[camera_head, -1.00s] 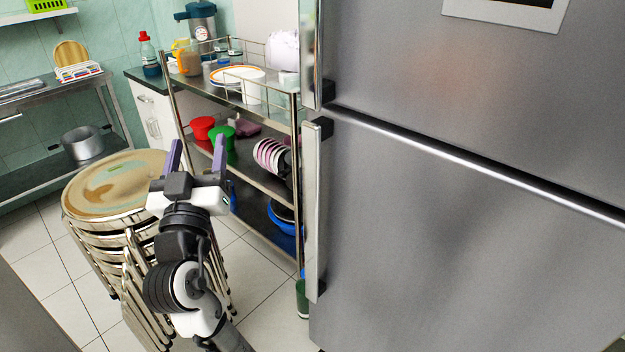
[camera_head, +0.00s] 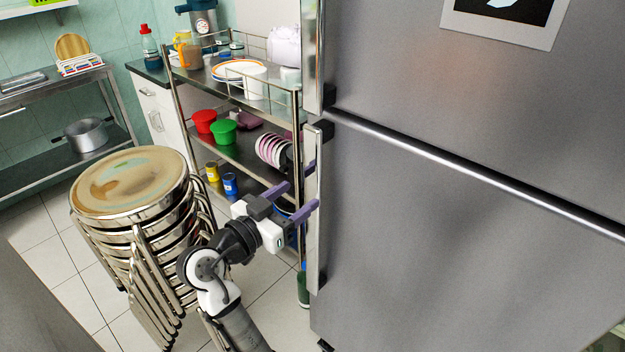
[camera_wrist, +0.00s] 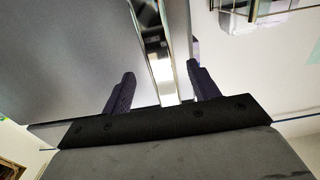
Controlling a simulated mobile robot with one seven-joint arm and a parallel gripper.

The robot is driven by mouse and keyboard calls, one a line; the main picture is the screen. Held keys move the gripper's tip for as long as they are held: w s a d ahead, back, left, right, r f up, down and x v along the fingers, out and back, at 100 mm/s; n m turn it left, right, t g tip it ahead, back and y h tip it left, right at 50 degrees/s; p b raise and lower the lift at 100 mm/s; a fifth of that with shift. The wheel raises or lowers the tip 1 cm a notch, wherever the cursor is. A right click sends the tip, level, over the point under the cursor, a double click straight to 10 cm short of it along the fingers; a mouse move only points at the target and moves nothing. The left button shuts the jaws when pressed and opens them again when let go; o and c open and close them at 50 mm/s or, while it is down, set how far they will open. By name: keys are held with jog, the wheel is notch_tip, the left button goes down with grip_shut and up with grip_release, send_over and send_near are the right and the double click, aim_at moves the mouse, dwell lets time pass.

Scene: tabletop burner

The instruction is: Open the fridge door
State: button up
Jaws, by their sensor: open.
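The fridge (camera_head: 450,240) is a large grey metal unit with an upper and a lower door, both shut. The lower door has a long vertical silver handle (camera_head: 314,220) along its left edge. My gripper (camera_head: 296,196) is at the left of this handle with its purple fingers spread towards it. In the wrist view, my open gripper (camera_wrist: 160,92) has one finger on each side of the silver handle (camera_wrist: 155,45), with gaps visible. I cannot tell whether the handle reaches fully between the fingertips.
A stack of metal stools (camera_head: 135,185) stands left of my arm. A metal shelf rack (camera_head: 245,165) with bowls, plates and jars stands behind my gripper, close to the fridge. A side table (camera_head: 50,130) is at the far left. Tiled floor shows between them.

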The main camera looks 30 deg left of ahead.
aim_at(310, 187)
jog(key=w, duration=0.4)
jog(key=w+d+p, duration=0.1)
jog(key=shift+w, duration=0.4)
jog(key=shift+c, duration=0.4)
grip_shut()
jog(key=shift+s, duration=0.15)
